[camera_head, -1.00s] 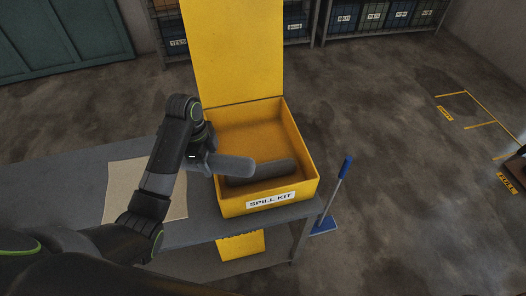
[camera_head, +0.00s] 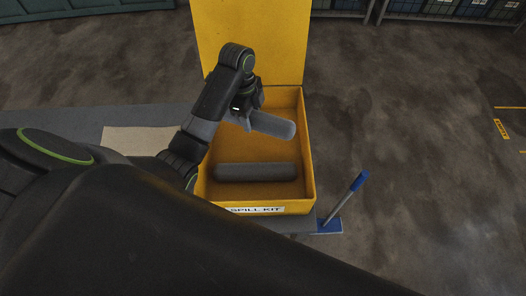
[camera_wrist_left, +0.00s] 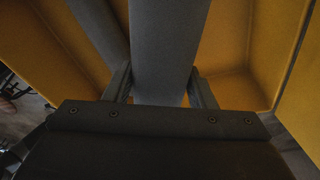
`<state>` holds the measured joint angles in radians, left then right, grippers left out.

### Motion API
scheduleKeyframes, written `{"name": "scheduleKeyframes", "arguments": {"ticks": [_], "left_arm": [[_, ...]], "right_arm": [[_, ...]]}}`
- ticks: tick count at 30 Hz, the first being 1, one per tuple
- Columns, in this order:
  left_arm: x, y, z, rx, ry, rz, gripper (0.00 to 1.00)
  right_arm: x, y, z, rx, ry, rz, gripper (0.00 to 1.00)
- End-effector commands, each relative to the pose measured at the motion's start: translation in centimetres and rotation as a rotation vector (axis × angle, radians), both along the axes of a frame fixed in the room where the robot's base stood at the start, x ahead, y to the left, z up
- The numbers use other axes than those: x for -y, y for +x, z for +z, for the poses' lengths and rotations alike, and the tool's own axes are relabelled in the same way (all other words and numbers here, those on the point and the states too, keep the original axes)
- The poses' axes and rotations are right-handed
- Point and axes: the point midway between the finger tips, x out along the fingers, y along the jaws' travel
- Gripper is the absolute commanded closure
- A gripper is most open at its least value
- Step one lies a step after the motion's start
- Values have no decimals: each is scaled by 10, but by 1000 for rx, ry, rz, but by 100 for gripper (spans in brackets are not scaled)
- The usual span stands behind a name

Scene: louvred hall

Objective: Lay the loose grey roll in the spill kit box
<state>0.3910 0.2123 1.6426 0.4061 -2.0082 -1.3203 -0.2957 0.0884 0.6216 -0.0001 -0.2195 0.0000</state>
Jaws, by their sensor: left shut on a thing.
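The loose grey roll (camera_head: 273,125) is held by my left gripper (camera_head: 250,118), which is shut on it. The roll is over the open spill kit box (camera_head: 308,165), near its back half, and looks raised above the floor of the box. In the left wrist view the roll (camera_wrist_left: 168,45) runs between the two fingers (camera_wrist_left: 160,88). A second grey roll (camera_head: 255,172) lies inside the box along its front wall. It also shows in the left wrist view (camera_wrist_left: 100,28). The box is yellow with its lid (camera_head: 250,40) standing up. My right gripper is not in view.
The box stands on a grey table (camera_head: 75,120) with a beige sheet (camera_head: 135,140) left of it. Shelves with blue bins (camera_head: 475,10) are at the back. Floor to the right is open.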

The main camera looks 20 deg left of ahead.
Motion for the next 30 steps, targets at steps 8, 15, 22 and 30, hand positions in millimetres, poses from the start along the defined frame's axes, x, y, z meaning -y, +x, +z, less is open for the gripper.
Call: {"name": "scheduleKeyframes", "arguments": {"ticks": [8,15,22,30], "left_arm": [[0,0,-29,1,0,0,74],[0,-1,-54,-4,-1,2,74],[0,-1,-89,-1,0,1,74],[0,-1,-120,-3,0,1,74]], "right_arm": [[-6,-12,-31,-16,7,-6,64],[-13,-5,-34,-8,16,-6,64],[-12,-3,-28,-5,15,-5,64],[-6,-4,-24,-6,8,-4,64]]}}
